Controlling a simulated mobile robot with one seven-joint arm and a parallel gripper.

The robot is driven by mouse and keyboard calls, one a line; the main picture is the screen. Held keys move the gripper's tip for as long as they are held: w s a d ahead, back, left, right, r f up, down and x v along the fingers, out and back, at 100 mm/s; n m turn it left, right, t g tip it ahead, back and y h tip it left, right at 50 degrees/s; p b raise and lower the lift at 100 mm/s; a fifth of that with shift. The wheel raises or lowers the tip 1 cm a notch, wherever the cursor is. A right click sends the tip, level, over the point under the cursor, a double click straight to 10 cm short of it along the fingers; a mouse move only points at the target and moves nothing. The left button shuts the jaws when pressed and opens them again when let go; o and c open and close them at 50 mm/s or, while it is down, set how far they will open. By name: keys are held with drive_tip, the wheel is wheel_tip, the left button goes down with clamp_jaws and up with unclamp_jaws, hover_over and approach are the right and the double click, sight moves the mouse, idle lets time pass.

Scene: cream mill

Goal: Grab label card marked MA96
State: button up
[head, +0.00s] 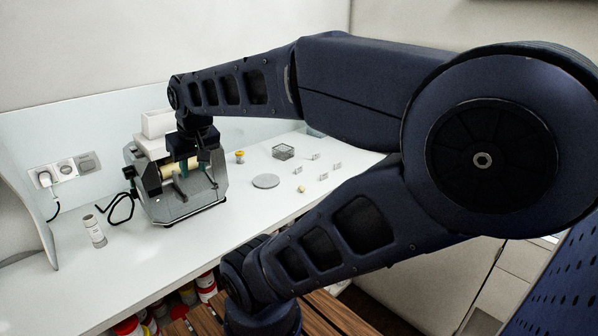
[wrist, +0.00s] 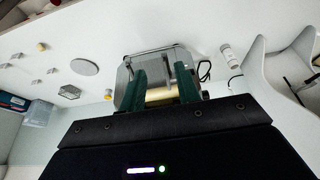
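Several small pale label cards stand on the white counter right of the mill in the head view, one of them a label card (head: 324,176). They also show at the left of the wrist view, one being a label card (wrist: 52,71). Their markings are too small to read, so I cannot tell which is MA96. My gripper (wrist: 160,70) has its two green fingers apart, with nothing visible held between them. In the head view my gripper (head: 184,166) is over or in front of the mill, well left of the cards; its fingertips are hard to make out.
The grey mill (head: 187,205) with a yellowish roller stands below my gripper. A round grey disc (head: 266,181), a mesh box (head: 283,152), a yellow spool (head: 239,157) and a small yellow piece (head: 301,188) lie near the cards. A white bottle (head: 94,232) stands at left.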

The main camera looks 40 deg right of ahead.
drive_tip(key=w+d+m, duration=0.5)
drive_tip(key=w+d, duration=0.5)
drive_tip(key=w, duration=0.1)
drive_tip(key=m+g+h, duration=0.4)
drive_tip(key=m, duration=0.8)
hover_over(299, 170)
drive_tip(key=a, duration=0.2)
wheel_tip(299, 170, down, 24)
drive_tip(key=shift+s+a+r, duration=0.1)
drive_tip(key=shift+a+r, duration=0.05)
drive_tip(key=shift+r, duration=0.1)
drive_tip(key=shift+x, duration=2.95)
drive_tip(key=shift+h, duration=0.3)
clamp_jaws()
